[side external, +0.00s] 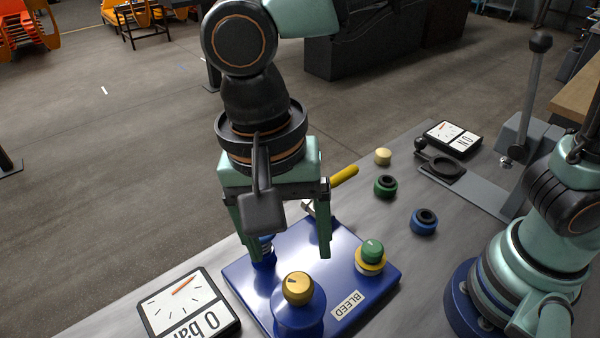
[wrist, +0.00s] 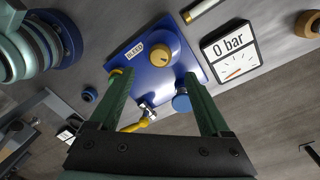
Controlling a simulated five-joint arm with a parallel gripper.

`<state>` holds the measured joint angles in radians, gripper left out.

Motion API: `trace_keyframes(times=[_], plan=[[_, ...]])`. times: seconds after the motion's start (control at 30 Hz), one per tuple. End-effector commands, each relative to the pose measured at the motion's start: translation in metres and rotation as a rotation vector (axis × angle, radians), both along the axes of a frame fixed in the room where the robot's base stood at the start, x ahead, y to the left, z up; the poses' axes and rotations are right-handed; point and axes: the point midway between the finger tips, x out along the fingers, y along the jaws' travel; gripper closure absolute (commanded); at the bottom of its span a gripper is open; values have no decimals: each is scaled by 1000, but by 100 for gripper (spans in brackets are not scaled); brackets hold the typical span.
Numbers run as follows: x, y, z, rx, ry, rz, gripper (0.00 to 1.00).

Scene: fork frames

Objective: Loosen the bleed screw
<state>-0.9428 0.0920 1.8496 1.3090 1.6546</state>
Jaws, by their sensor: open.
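A blue block (side external: 238,284) with a BLEED label (side external: 347,304) lies on the bench. On it are a gold knob (side external: 298,288) on a round blue boss, a green knob (side external: 372,250) on a yellow collar beside the label, and a yellow-handled metal lever (side external: 343,175). I cannot tell for certain which knob is the bleed screw. My gripper (side external: 287,252) is open and empty above the block, fingers pointing down. In the wrist view the gold knob (wrist: 159,58) shows just beyond and between my fingertips (wrist: 157,76). My left finger there mostly hides the green knob.
A gauge reading 0 bar (side external: 190,306) lies left of the block. Loose blue (side external: 424,221), green (side external: 385,186) and cream (side external: 383,156) round parts lie to the right. A tall lever stand (side external: 520,140) and another gauge (side external: 453,137) are at the back right.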

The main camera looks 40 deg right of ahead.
Motion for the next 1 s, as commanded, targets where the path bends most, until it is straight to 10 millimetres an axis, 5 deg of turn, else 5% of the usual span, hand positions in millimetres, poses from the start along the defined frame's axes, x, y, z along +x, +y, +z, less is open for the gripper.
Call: trace_keyframes(times=[0.4, 0.83, 1.0], plan=[[-5, -6, -68, -1, 1, 2, 19], [-6, -6, -77, 1, 0, 2, 19], [-6, -6, -77, 1, 0, 2, 80]])
